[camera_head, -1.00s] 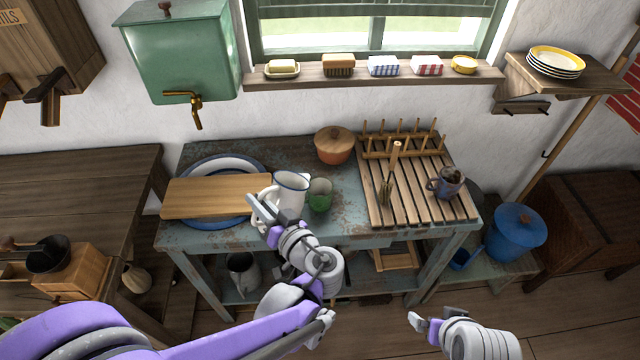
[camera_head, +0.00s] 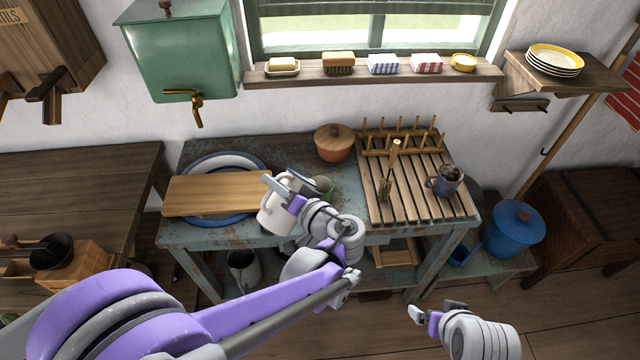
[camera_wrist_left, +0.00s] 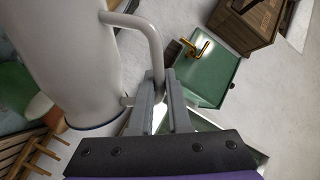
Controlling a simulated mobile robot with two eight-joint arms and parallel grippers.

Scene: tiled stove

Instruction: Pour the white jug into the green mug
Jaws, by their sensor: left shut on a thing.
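My left gripper (camera_head: 280,191) is shut on the handle of the white jug (camera_head: 275,214). The jug is tilted, its base toward the lower left and its mouth toward the green mug (camera_head: 323,185). In the left wrist view the fingers (camera_wrist_left: 158,100) close around the handle, beside the jug's white body (camera_wrist_left: 65,60). The mug stands on the blue worktable, partly hidden behind the jug and my arm. I cannot see the jug's contents or any stream. My right gripper (camera_head: 433,314) is open and empty, low in front of the table.
A wooden board (camera_head: 215,194) lies on a blue-rimmed basin (camera_head: 225,162) left of the jug. An orange lidded pot (camera_head: 333,145) stands behind the mug. A slatted rack (camera_head: 415,200) with a blue mug (camera_head: 447,182) is at the right. A green tank (camera_head: 183,60) hangs above.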

